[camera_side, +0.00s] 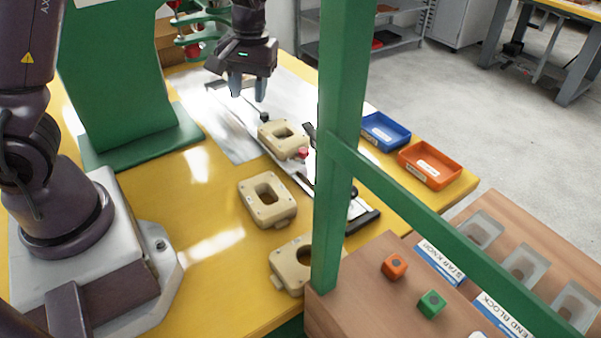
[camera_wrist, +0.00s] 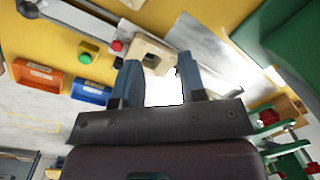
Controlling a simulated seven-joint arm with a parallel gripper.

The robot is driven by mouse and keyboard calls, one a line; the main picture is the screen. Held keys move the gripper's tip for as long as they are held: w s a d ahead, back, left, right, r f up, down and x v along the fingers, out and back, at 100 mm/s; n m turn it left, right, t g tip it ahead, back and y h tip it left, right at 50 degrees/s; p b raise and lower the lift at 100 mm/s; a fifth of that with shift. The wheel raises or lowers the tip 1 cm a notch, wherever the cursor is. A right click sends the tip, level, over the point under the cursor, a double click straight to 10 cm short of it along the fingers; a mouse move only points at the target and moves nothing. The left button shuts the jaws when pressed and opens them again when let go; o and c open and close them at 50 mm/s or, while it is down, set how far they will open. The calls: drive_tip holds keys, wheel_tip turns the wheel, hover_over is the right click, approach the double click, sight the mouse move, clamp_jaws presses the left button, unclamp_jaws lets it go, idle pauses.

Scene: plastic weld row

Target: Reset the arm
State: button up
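My gripper (camera_side: 247,86) hangs above the metal plate at the far part of the yellow table, pointing down. Its two blue-grey fingers are apart with nothing between them. The wrist view also shows the gripper (camera_wrist: 158,78) open and empty, with bare bright plate between the fingers. One beige plastic part (camera_side: 284,149) sits on the metal rail below and to the right of the gripper, apart from it. It also shows in the wrist view (camera_wrist: 148,55) just beyond the fingertips.
Two more beige parts (camera_side: 247,208) (camera_side: 279,264) stand on the yellow table nearer the camera. A green post (camera_side: 343,130) and crossbar stand in front. A blue bin (camera_side: 384,131) and an orange bin (camera_side: 431,166) lie right. A wooden block rack (camera_side: 372,262) is at front right.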

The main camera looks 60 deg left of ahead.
drive_tip(key=s+d+r+m+t, duration=0.3)
drive_tip(key=s+d+r+m, duration=0.1)
drive_tip(key=s+r, duration=0.3)
drive_tip(key=s+d+r+m+t, duration=0.3)
drive_tip(key=s+d+r+m, duration=0.1)
drive_tip(key=s+r, duration=0.3)
drive_tip(key=shift+s+d+r+m+t, duration=0.15)
drive_tip(key=shift+s+d+m+t, duration=0.25)
drive_tip(key=shift+s+d, duration=0.15)
